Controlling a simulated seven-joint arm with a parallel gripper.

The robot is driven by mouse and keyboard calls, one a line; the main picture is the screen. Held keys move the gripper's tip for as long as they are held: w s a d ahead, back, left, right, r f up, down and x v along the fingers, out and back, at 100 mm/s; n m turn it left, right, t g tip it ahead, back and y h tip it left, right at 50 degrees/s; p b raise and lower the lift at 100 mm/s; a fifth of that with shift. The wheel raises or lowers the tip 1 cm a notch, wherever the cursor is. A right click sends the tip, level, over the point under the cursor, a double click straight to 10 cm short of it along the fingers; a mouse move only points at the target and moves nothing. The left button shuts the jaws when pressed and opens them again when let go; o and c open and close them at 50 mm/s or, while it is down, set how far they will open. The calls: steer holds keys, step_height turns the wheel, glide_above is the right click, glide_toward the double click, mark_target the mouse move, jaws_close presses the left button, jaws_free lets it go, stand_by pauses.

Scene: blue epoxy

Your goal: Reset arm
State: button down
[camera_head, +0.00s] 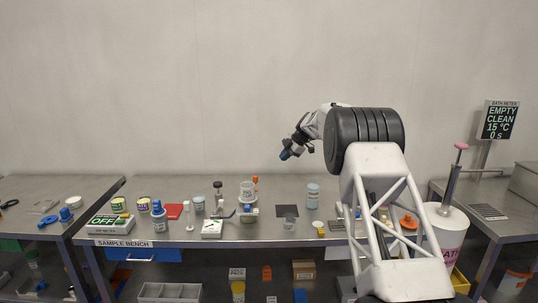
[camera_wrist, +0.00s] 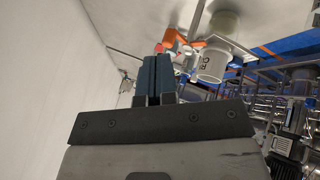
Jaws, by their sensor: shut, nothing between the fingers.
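My gripper (camera_head: 284,155) is raised in the air above the back of the sample bench (camera_head: 190,239), against the wall, and points down to the left. In the wrist view its blue fingers (camera_wrist: 153,75) are together with nothing between them. It is well clear of everything on the bench. My arm is folded up at the right of the middle in the head view.
Several jars, bottles and small devices stand along the bench, including a light-blue-labelled jar (camera_head: 313,196), a red pad (camera_head: 173,211) and a dark square (camera_head: 287,210). A bath meter sign (camera_head: 498,121) reads empty, clean. A white bucket (camera_head: 443,231) stands right of my arm.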

steer(key=s+d+r+m+h, duration=0.1)
steer(key=s+r+m, duration=0.35)
steer(key=s, duration=0.85)
steer(key=s+d+r+m+h, duration=0.2)
steer(key=s+r+m, duration=0.3)
steer(key=s, duration=0.8)
steer(key=s+d+r+m+h, duration=0.1)
steer(key=s+r+m, duration=0.2)
steer(key=s+r, duration=0.7)
steer(key=s+d+f+m+h, duration=0.1)
steer(key=s+f+m, duration=0.3)
steer(key=s, duration=1.1)
steer(key=s+d+f+m+h, duration=0.1)
steer(key=s+f+m, duration=0.2)
steer(key=s, duration=1.3)
steer(key=s+d+f+m+t+h, duration=0.1)
steer(key=s+f+m, duration=0.3)
steer(key=s+f, duration=0.4)
steer(key=s+d, duration=0.1)
steer(key=s, duration=0.6)
steer(key=shift+s+m, duration=0.35)
steer(key=shift+s, duration=0.05)
